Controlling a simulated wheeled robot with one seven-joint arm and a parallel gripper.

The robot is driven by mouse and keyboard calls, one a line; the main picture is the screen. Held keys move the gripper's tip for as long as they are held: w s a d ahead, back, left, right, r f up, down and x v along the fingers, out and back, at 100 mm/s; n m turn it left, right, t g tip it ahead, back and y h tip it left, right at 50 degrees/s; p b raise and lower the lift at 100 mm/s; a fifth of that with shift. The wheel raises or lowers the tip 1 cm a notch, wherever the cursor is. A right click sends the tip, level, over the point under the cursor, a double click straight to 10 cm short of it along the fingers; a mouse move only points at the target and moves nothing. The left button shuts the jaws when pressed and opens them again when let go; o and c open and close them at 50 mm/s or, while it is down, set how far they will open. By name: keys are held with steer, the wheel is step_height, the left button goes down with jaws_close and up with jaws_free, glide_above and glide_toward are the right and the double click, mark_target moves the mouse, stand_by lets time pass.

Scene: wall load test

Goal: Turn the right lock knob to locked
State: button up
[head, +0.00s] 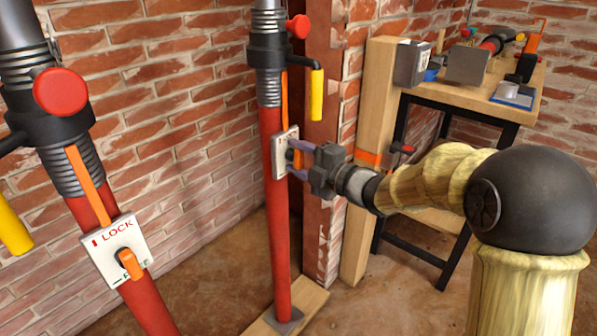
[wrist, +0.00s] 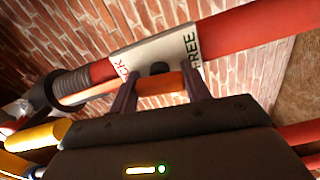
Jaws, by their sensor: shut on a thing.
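The right lock knob, a small orange bar (head: 298,159), sits on a white plate (head: 279,158) on the right red post (head: 276,220). In the wrist view the orange knob (wrist: 161,83) lies between my two fingers, in front of the white plate (wrist: 150,57). The plate reads FREE at its right end and a partly hidden LOCK at its left end. My gripper (head: 292,160) is shut on the knob, and it also shows in the wrist view (wrist: 160,88). The knob's exact angle is hard to tell.
A left red post (head: 152,305) carries a similar LOCK plate (head: 103,247) with its own orange knob (head: 130,264). Yellow handles (head: 317,95) and red knobs (head: 298,26) stick out above. A workbench (head: 440,103) stands at right behind my arm; brick walls close the back.

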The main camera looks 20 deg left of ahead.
steer(key=shift+f+n+b, duration=0.2)
steer(key=shift+n+b, duration=0.5)
steer(key=shift+n, duration=0.1)
steer(key=o, duration=1)
steer(key=shift+r, duration=0.15)
steer(key=shift+c, duration=0.2)
steer(key=shift+d, duration=0.1)
steer(key=p+v, duration=0.4)
steer(key=v, duration=1.3)
steer(key=shift+s+d, duration=0.1)
steer(key=shift+s, duration=0.05)
